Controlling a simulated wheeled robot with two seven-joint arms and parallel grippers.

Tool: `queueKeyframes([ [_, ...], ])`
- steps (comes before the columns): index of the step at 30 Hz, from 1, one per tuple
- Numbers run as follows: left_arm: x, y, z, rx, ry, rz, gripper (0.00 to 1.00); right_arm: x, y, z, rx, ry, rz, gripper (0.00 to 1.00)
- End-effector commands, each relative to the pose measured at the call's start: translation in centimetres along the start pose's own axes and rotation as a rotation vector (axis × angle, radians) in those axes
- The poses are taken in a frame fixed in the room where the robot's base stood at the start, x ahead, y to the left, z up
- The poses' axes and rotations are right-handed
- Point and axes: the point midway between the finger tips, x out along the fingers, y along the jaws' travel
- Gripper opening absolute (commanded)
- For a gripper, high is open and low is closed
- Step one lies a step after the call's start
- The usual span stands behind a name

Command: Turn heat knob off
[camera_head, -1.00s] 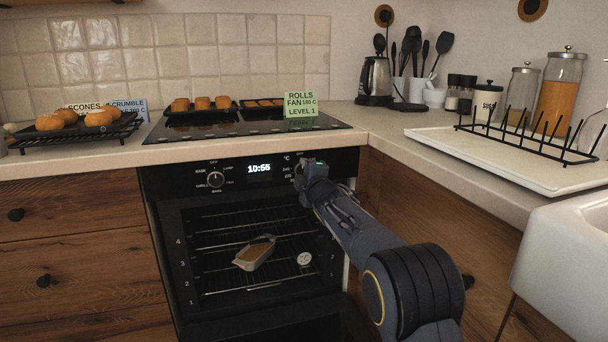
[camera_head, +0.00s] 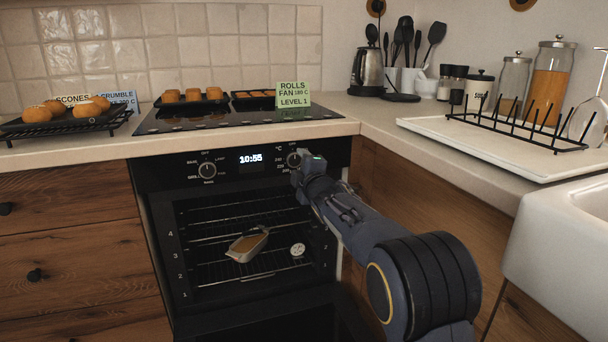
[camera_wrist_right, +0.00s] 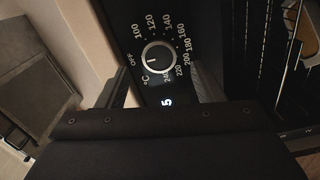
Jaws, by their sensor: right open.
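The heat knob (camera_head: 294,160) is the right-hand round knob on the black oven panel. In the right wrist view it shows as a dark knob with a pale rim (camera_wrist_right: 158,58), ringed by OFF and temperature numbers. A short pale mark shows left of its middle; I cannot tell exactly which setting it points to. My right gripper (camera_wrist_right: 160,77) is open, with one finger on each side of the picture below the knob and nothing between them. In the head view the right gripper (camera_head: 303,174) is close to the knob, partly overlapping the panel. My left gripper is out of view.
The left-hand knob (camera_head: 208,170) and clock (camera_head: 251,158) share the panel. The black hob (camera_head: 230,119) with trays and a rolls card (camera_head: 292,95) is above. A drying rack (camera_head: 520,125) stands at the right.

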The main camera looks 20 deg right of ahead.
Motion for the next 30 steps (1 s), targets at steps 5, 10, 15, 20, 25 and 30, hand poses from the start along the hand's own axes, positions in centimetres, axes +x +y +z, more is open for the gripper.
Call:
queueKeyframes([
  [5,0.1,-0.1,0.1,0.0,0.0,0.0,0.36,-2.9,0.0,-0.1,0.003,0.001,0.0,0.61],
  [10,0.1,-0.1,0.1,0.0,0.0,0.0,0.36,-4.1,0.0,0.0,0.002,0.001,0.0,0.61],
  [15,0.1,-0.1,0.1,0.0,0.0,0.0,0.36,-4.2,-0.1,0.1,0.001,-0.001,0.0,0.61],
  [20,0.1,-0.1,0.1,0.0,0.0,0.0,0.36,-4.3,-0.1,0.2,0.008,-0.004,-0.003,0.61],
  [25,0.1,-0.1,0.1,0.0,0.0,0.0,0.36,-6.8,-1.4,4.3,0.2,-0.086,-0.081,0.61],
  [30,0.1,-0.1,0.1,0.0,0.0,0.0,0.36,-15.7,-5.8,9.7,0.706,-0.258,-0.288,0.61],
])
